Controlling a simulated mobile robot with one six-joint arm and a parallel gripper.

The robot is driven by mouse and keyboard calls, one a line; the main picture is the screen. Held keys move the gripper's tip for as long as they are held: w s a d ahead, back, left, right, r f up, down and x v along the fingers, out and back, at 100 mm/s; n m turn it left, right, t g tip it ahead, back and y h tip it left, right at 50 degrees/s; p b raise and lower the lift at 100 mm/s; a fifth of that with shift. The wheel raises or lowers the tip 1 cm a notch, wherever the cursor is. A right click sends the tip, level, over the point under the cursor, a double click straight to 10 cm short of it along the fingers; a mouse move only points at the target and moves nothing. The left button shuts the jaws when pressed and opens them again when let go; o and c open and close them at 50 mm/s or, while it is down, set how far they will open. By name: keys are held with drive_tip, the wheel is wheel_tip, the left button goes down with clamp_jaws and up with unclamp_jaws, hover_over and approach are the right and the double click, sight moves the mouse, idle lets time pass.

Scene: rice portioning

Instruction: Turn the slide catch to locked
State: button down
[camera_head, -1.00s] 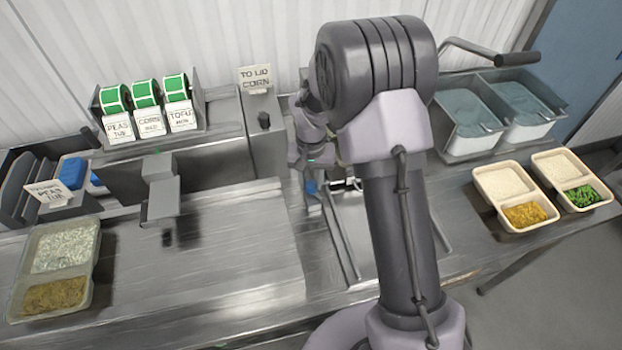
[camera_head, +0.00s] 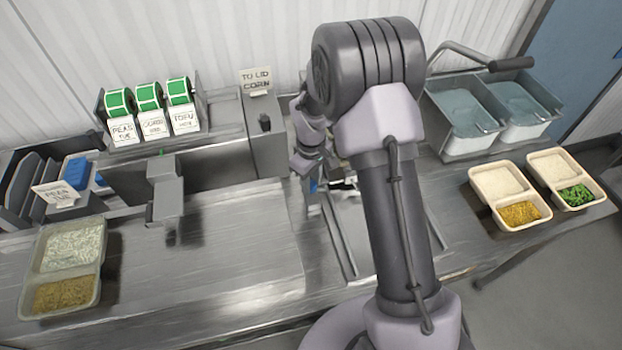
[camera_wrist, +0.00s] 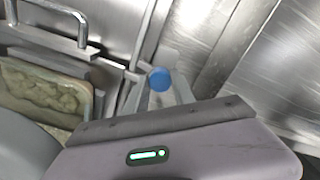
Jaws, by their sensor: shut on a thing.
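The slide catch shows as a round blue knob (camera_wrist: 160,79) in the wrist view, at the metal rails of the bench. In the head view a small patch of the blue knob (camera_head: 313,185) shows beside my arm. My gripper (camera_head: 318,181) is low at the rails, at the knob. In the wrist view its grey fingers reach to the knob, and my gripper is shut on it. The gripper body hides the lower part of the catch. I cannot read whether the catch is locked.
A filled tray (camera_wrist: 97,104) lies beside the rails in the wrist view, near a metal handle (camera_wrist: 82,36). Two portion trays stand right, one with yellow food (camera_head: 478,195), one with green (camera_head: 599,193). A lidded tray (camera_head: 101,250) is left.

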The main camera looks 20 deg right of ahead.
drive_tip(key=shift+r+n, duration=0.1)
drive_tip(key=shift+n, duration=1)
drive_tip(key=shift+w, duration=0.1)
drive_tip(key=c, duration=1.1)
unclamp_jaws()
drive_tip(key=shift+o, duration=0.2)
wheel_tip(320, 180, up, 17)
drive_tip(key=p, duration=0.4)
drive_tip(key=shift+r, duration=0.2)
